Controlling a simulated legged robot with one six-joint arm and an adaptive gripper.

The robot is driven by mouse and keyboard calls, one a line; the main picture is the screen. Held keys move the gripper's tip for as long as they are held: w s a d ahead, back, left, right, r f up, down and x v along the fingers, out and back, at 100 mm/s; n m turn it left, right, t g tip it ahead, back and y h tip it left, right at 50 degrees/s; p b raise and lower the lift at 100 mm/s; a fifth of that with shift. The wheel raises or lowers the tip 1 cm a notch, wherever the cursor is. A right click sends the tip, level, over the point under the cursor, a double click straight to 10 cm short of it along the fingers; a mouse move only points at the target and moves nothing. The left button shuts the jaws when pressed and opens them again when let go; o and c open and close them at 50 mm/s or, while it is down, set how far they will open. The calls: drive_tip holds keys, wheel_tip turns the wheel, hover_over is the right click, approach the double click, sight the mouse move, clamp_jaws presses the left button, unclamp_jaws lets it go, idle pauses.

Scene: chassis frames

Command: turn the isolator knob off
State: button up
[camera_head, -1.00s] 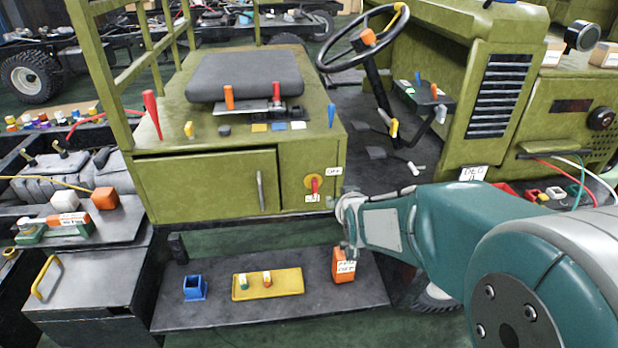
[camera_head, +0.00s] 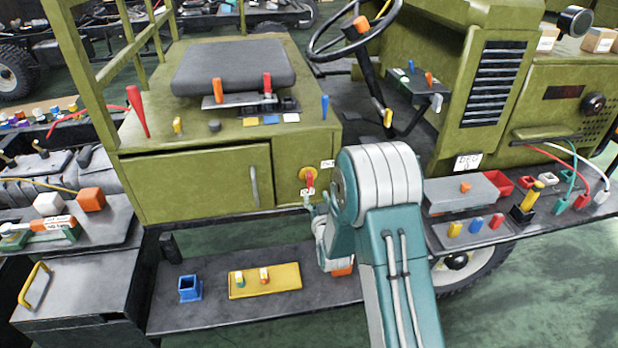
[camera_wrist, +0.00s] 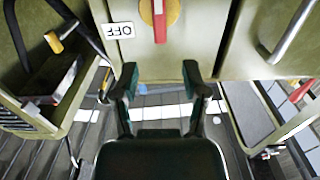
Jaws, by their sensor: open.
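The isolator knob (camera_head: 309,179) is a red handle on a yellow disc, low on the right of the green cabinet front. Its handle stands about vertical. The OFF label (camera_head: 327,163) is to its upper right and another small white label (camera_head: 307,191) is just below. In the wrist view the knob (camera_wrist: 159,15) is at the top edge, partly cut off, with the OFF label (camera_wrist: 120,30) upside down to its left. My gripper (camera_wrist: 160,80) is open and empty, its fingers apart and lined up below the knob without touching it. My arm partly hides the gripper in the head view.
The cabinet door handle (camera_head: 254,187) sticks out left of the knob. Below, a dark shelf (camera_head: 215,312) holds a blue holder (camera_head: 189,288) and a yellow tray (camera_head: 296,275). An orange box (camera_head: 343,270) is mostly behind my arm. The steering wheel (camera_head: 318,45) is above.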

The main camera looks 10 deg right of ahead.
sight(311, 180)
drive_tip(key=w, duration=0.9)
drive_tip(key=shift+w, duration=0.15)
clamp_jaws()
